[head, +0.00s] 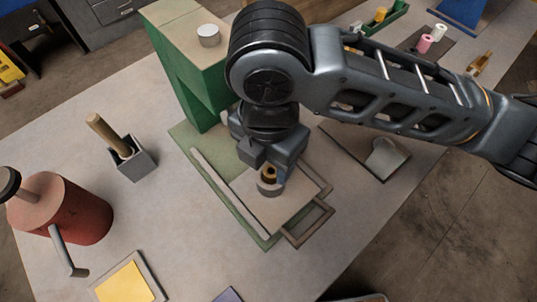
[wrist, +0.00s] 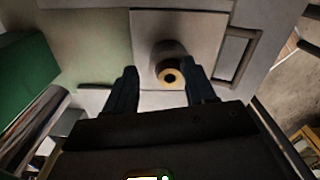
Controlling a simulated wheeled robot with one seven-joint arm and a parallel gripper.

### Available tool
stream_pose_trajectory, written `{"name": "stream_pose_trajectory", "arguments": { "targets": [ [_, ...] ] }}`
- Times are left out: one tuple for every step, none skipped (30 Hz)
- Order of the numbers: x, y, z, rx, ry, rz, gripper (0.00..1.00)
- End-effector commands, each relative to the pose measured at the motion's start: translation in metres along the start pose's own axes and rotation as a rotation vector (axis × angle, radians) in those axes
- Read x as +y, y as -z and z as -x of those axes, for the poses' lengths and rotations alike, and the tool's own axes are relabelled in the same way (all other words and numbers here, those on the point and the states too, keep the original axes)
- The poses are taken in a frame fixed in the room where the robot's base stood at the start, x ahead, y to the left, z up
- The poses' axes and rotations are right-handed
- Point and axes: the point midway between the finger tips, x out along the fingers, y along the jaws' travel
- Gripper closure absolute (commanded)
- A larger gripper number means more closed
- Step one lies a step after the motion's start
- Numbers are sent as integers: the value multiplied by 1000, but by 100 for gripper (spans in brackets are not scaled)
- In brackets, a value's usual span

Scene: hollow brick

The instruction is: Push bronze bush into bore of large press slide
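The bronze bush (head: 269,171) is a small yellow-brown ring with a dark hole. It sits at the top of a short grey cylinder (head: 267,188) on the pale slide plate (head: 262,209). How deep it sits in the bore is unclear. The bush also shows in the wrist view (wrist: 170,76), in front of the grey cylinder (wrist: 163,53). My gripper (wrist: 163,76) is open around the bush, with a clear gap to the left finger; the right finger is close, and contact cannot be told. My gripper (head: 267,166) partly hides the bush in the head view.
The green press (head: 188,75) stands just behind, with a metal cylinder (head: 208,36) on top. The slide has a frame handle (head: 309,224) at the front right. A red can (head: 73,209), a grey holder (head: 132,165) and a yellow pad (head: 124,283) are left. A dark tray (head: 365,160) is right.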

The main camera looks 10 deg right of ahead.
Motion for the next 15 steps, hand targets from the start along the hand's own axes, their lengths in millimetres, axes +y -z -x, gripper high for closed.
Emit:
{"name": "stream_pose_trajectory", "arguments": {
  "targets": [
    [0, -1, -2, -3, 4, -2, 43],
    [0, -1, -2, -3, 4, -2, 43],
    [0, -1, -2, -3, 4, -3, 43],
    [0, -2, -2, -3, 4, -3, 43],
    [0, -2, -2, -3, 4, -3, 43],
    [0, -2, -2, -4, 4, -3, 43],
    [0, -2, -1, -4, 4, -3, 43],
    [0, -2, 0, -4, 4, -3, 43],
    [0, -2, 3, -4, 2, -3, 43],
    [0, -2, 6, -4, 1, -2, 43],
    [0, -1, 10, -4, 1, -1, 43],
    [0, -1, 16, -4, 1, 0, 43],
    [0, -1, 21, -4, 0, 0, 43],
    [0, -1, 26, -4, 0, 1, 43],
    [0, 0, 33, -3, -1, 0, 43]
  ]
}}
